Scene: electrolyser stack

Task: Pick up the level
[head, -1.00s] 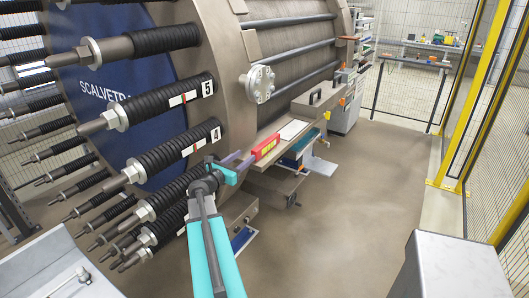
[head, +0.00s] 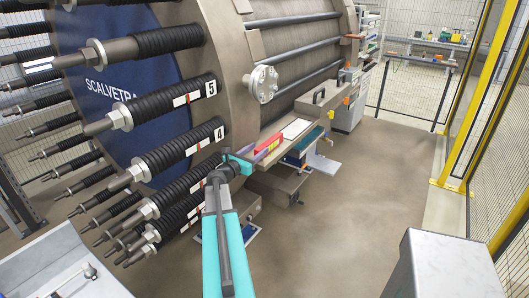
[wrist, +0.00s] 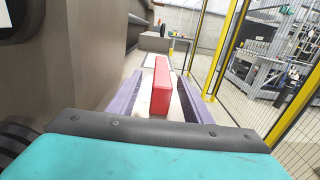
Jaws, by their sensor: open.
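In the wrist view the red level (wrist: 161,88) stands on edge between the two purple fingers of my gripper (wrist: 160,92). My gripper is open, with a gap on both sides of the level. In the head view my gripper (head: 252,152) is at the near end of the level and partly hides it. The lower edge of the level is hard to make out.
The large stack (head: 222,60) with its black spring-loaded rods (head: 175,150) stands close on the left. A white sheet (head: 296,128) and a box with a handle (head: 318,105) lie farther along the ledge. A grey block (head: 450,265) stands at front right.

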